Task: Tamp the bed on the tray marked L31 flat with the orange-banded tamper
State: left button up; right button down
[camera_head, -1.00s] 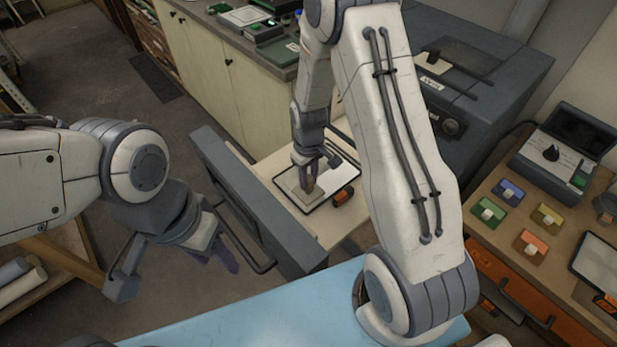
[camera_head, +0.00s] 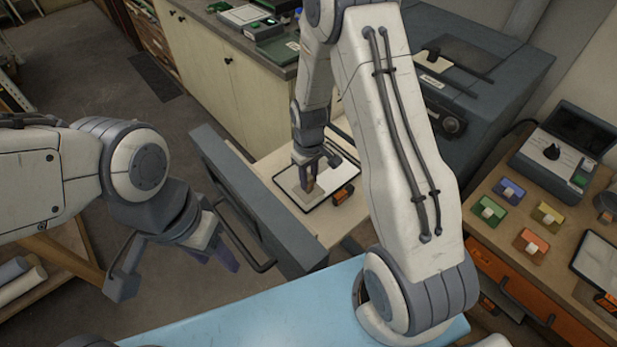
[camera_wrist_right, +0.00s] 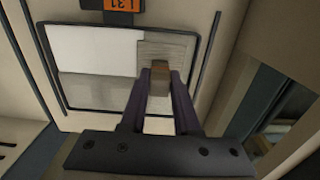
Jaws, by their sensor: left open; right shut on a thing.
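My right gripper (camera_head: 317,172) is shut on the tamper's brownish handle (camera_wrist_right: 158,82). The tamper's flat grey plate (camera_wrist_right: 180,52) is over the bed; whether it touches cannot be told. The orange band is not clearly visible. My left gripper (camera_head: 180,274) is open and empty, left of the panel.
The grey panel (camera_head: 255,205) with its bar handle stands between my left gripper and the tray. A large grey cabinet (camera_head: 490,70) is behind my right arm. A wooden bench (camera_head: 500,262) at right holds several coloured blocks. A light blue surface (camera_head: 270,315) is in front.

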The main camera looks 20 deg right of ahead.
dwell(0.4)
jog(key=shift+r+p, duration=0.95)
jog(key=shift+r, duration=0.15)
jog(key=shift+w+a, duration=0.3)
jog(key=shift+w, duration=0.55)
jog(key=shift+w+a, duration=0.35)
jog(key=shift+w, duration=0.55)
jog(key=shift+w+a, duration=0.3)
jog(key=shift+w, duration=0.55)
jog(key=shift+f, duration=0.2)
jog(key=shift+f+b, duration=0.5)
jog(key=shift+f, duration=0.15)
jog(key=shift+f, duration=0.3)
